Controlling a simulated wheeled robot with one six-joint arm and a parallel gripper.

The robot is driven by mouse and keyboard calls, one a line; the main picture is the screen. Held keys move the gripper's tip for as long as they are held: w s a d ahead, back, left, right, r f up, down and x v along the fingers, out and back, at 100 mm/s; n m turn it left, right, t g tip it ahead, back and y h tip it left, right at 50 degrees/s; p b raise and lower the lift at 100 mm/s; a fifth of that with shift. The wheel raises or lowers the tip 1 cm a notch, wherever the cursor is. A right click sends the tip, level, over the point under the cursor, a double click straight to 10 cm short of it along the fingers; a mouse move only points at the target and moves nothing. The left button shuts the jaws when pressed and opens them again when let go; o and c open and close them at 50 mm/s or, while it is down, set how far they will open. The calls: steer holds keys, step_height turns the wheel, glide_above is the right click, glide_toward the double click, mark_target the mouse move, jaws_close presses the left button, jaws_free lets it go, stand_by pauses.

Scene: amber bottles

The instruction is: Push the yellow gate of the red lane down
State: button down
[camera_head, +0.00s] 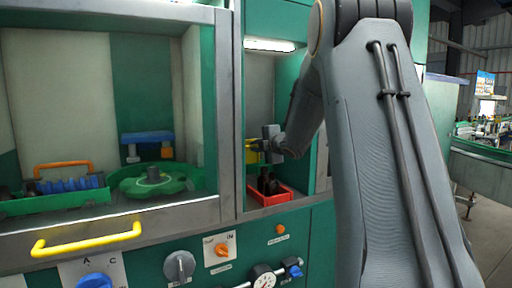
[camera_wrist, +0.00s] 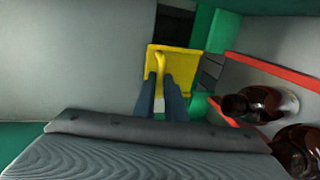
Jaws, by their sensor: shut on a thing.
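The yellow gate (camera_head: 251,155) shows in the head view inside the right bay, higher than the red lane (camera_head: 280,197) and partly hidden by my gripper (camera_head: 262,146). In the wrist view the gate (camera_wrist: 186,61) is a yellow plate with a raised yellow handle (camera_wrist: 160,62). My gripper's two dark fingers (camera_wrist: 161,80) are shut on that handle. The red lane's edge (camera_wrist: 275,70) runs along the right of the wrist view. Amber bottles (camera_wrist: 262,103) stand in the lane; they look dark in the head view (camera_head: 266,183).
A grey frame post (camera_head: 228,110) divides the right bay from the left one. The left bay holds a green turntable (camera_head: 180,181) and a green tray (camera_head: 60,204) with blue items. A yellow handle bar (camera_head: 86,240) and several knobs are on the front panel.

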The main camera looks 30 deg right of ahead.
steer(key=c, duration=1.8)
jaws_free()
steer(key=shift+r, duration=0.1)
steer(key=shift+b+v, duration=0.6)
steer(key=shift+v, duration=3.35)
steer(key=shift+c, duration=0.5)
